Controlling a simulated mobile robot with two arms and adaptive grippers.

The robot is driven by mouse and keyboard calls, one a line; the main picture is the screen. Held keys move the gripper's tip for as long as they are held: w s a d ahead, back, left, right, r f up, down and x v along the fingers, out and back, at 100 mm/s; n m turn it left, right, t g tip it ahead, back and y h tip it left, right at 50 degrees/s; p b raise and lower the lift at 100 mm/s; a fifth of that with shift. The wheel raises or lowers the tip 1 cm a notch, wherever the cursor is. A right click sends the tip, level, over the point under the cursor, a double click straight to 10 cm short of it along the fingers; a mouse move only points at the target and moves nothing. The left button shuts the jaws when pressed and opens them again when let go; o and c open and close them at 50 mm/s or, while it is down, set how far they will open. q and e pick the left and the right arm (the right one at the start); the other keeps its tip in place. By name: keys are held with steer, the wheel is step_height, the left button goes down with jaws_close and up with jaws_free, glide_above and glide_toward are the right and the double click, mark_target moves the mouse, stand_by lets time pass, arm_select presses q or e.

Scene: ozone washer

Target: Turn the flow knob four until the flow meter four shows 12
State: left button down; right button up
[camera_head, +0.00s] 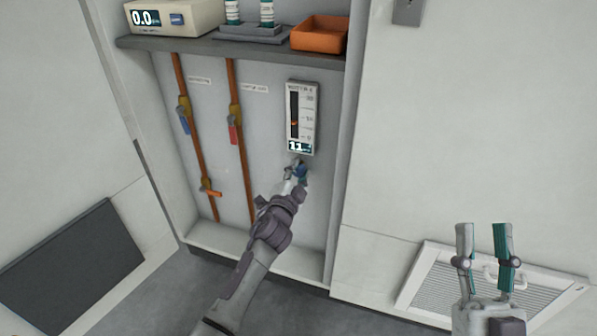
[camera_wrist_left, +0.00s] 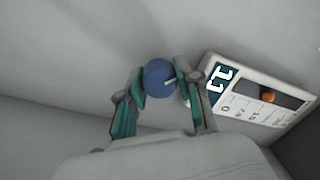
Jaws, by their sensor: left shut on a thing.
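The flow meter (camera_head: 302,118) is a white upright panel on the back wall of the recess, with a dark scale, an orange float and a digital display that appears to read 11. It also shows turned on its side in the left wrist view (camera_wrist_left: 262,97). Just below it is the blue flow knob (camera_wrist_left: 158,77), mostly covered by my gripper in the head view. My left gripper (camera_head: 297,173) is shut on this knob, with a finger on either side of it in the left wrist view (camera_wrist_left: 157,85). My right gripper (camera_head: 484,240) is open and empty at the lower right.
Left of the meter, two orange pipes (camera_head: 239,160) carry a blue-handled valve (camera_head: 184,120) and a red-handled valve (camera_head: 234,130). A shelf (camera_head: 220,46) above holds a display box (camera_head: 165,17) and an orange tray (camera_head: 320,34). A vent grille (camera_head: 430,290) lies behind my right gripper.

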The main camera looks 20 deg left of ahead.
arm_select(q)
steer(key=shift+f+m, duration=0.1)
steer(key=shift+m, duration=0.6)
steer(key=c, duration=0.8)
jaws_free()
steer(key=shift+o, duration=0.2)
steer(key=shift+s, duration=0.1)
steer(key=s, duration=1.2)
steer(key=shift+f, duration=0.15)
